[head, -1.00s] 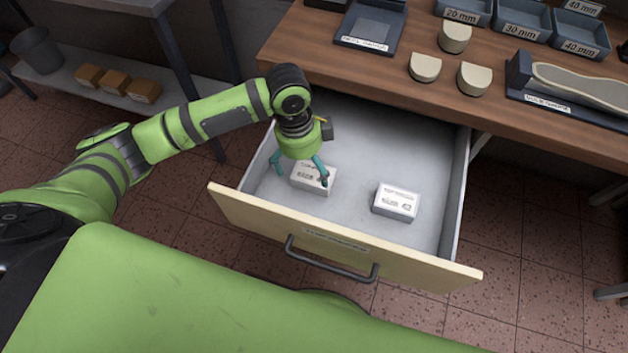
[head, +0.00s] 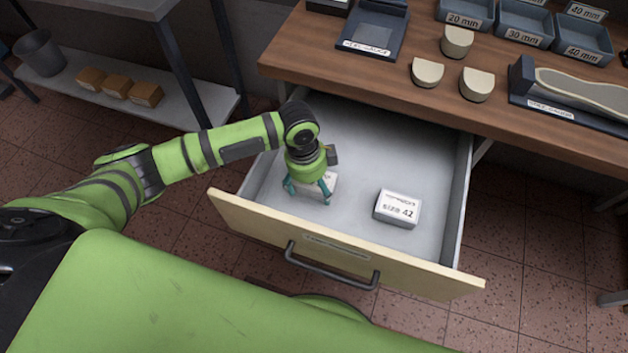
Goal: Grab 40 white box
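Two small white boxes lie in the open drawer (head: 400,150). The right box (head: 398,208) reads "size 42" on its front. The left box (head: 316,188) is mostly covered by my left gripper, and its size label cannot be read. My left gripper (head: 308,193) points down over the left box with its teal fingers apart, one toward each side of it. I cannot tell whether the fingers touch the box. My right gripper is not in view.
The drawer's front panel (head: 340,248) with its dark handle (head: 330,272) stands nearest me. The wooden workbench (head: 420,103) above holds several cream blocks, blue bins (head: 522,25) and a gauge (head: 570,95). The drawer floor around the right box is clear.

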